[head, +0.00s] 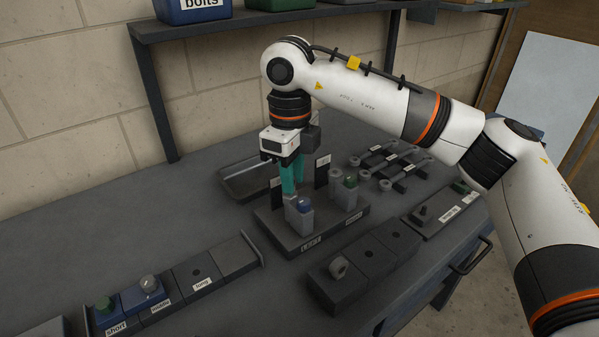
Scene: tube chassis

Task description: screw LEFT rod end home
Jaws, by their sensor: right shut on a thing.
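The dark fixture block (322,240) with the LEFT label stands mid-table. My left gripper is not in view.
A dark holder (372,258) in front right carries a grey ring-shaped rod end (339,266). A labelled rack (208,268) with short, middle and long slots lies front left. An empty-looking tray (238,186) and several grey rods (395,160) lie behind.

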